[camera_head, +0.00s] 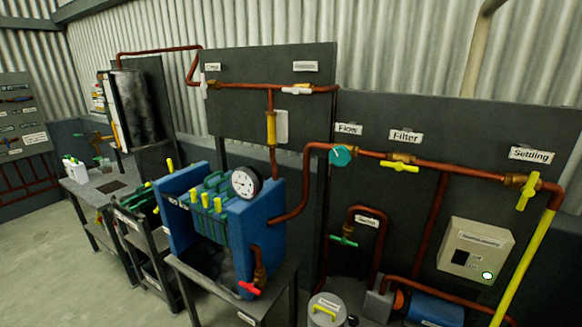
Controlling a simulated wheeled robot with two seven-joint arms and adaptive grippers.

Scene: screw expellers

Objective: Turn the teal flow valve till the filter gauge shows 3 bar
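The teal flow valve (340,155) is a round knob on the copper pipe, just below the "Flow" label (348,129) on the dark panel. The filter gauge (246,182) is a round white dial with a black rim on top of the blue filter press (262,222). Its needle and numbers are too small to read. Neither of my grippers shows in the head view, and nothing touches the valve.
A yellow lever valve (400,166) sits right of the teal one under the "Filter" label; another (528,191) is by "Settling". A red-handled valve (249,288) hangs low on the press. A control box (474,251) is at right. Open floor (120,300) lies at lower left.

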